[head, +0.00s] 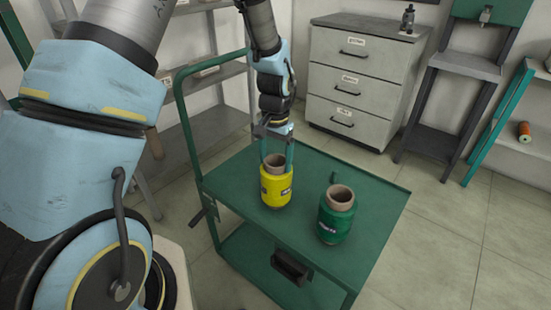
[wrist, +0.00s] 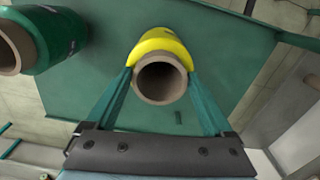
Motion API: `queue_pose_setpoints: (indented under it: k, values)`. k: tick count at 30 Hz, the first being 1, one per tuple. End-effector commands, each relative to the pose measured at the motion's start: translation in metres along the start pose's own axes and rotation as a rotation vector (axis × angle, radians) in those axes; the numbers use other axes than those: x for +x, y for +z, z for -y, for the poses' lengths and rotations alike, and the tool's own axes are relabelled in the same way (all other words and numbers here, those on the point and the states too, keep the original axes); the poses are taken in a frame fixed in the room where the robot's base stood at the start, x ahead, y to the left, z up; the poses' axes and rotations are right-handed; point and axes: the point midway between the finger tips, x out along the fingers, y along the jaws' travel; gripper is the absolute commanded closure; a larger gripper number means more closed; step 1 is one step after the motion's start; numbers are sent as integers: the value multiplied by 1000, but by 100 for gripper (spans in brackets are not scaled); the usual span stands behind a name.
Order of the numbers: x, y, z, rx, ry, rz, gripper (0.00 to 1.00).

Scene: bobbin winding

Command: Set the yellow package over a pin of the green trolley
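The yellow package (head: 276,188) is upright at the left part of the green trolley's top (head: 240,166), with its brown tube mouth facing up. My gripper (head: 277,160) comes down from above with one finger on each side of the package's upper end, and looks shut on it. In the wrist view the tube mouth (wrist: 161,80) lies between the two fingers, with yellow showing behind it. I cannot tell whether the package's underside touches the trolley. A short green pin (wrist: 178,117) stands on the trolley in the wrist view.
A green package (head: 336,215) stands upright on the trolley to the right; the wrist view shows it at upper left (wrist: 52,38). Another pin (head: 335,178) shows behind it. A grey drawer cabinet (head: 362,85) stands behind.

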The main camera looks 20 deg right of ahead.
Motion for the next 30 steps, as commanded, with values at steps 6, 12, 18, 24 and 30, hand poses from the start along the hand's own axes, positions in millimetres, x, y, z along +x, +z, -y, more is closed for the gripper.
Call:
queue_pose_setpoints:
  k: [6,12,18,24,30]
  values:
    - [0,0,0,0,0,0,0]
    - [-3,0,0,0,0,0,0]
    - [-32,-1,0,0,-1,-5,0]
    - [-72,-1,0,0,-1,-5,0]
    - [-100,-1,0,0,0,-3,0]
